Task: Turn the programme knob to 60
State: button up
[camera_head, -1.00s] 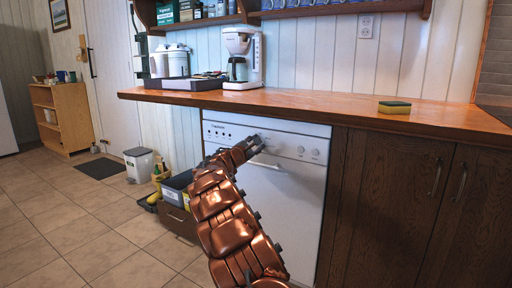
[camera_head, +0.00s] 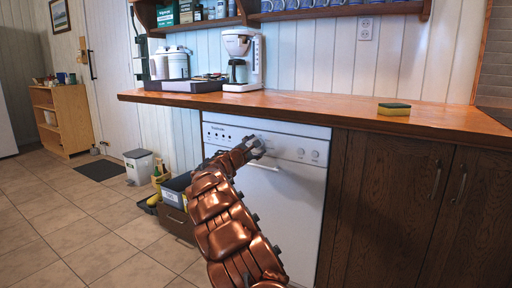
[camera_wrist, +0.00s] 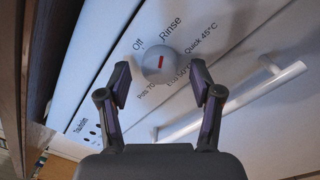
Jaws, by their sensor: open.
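The white dishwasher (camera_head: 285,205) stands under the wooden counter. In the wrist view its round programme knob (camera_wrist: 155,66) has a short red mark, roughly upright in the picture; I cannot tell which end is the pointer. Labels around it read Off, Rinse, Quick 45°C, Eco 50 and Pots 70, some partly covered by my fingers; I see no label for 60. My gripper (camera_wrist: 160,72) is open, one finger on each side of the knob with gaps visible. In the head view my gripper (camera_head: 255,147) is at the dishwasher's upper front and hides the knob.
A bar handle (camera_wrist: 240,100) crosses the dishwasher front beside the knob. The counter edge (camera_head: 290,112) overhangs above. A sponge (camera_head: 394,109) and a coffee maker (camera_head: 243,60) stand on the counter.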

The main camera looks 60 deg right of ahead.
jog(key=a, duration=1.1)
jog(key=shift+s+a+f, duration=0.25)
jog(key=shift+s+f, duration=0.05)
jog(key=shift+s, duration=0.15)
jog(key=s+a+r+m+g+y+p, duration=0.2)
jog(key=s+a+r+m+p, duration=0.3)
jog(key=s+a+r+p, duration=0.3)
jog(key=s+a+r+m+g+y+p, duration=0.25)
jog(key=s+a+r+m+p, duration=0.2)
jog(key=s+r+p, duration=0.4)
jog(key=s+a+r+y+p, duration=0.2)
jog(key=s+a+y+p, duration=0.2)
jog(key=a+p, duration=0.5)
jog(key=s+a+r+t+y+p, duration=0.1)
jog(key=s+a+r+y+p, duration=0.2)
jog(key=a, duration=1.6)
jog(key=s+a+r+y+p, duration=0.3)
jog(key=s+a+y+p, duration=0.4)
jog(key=a+p, duration=0.8)
jog(key=s, duration=0.3)
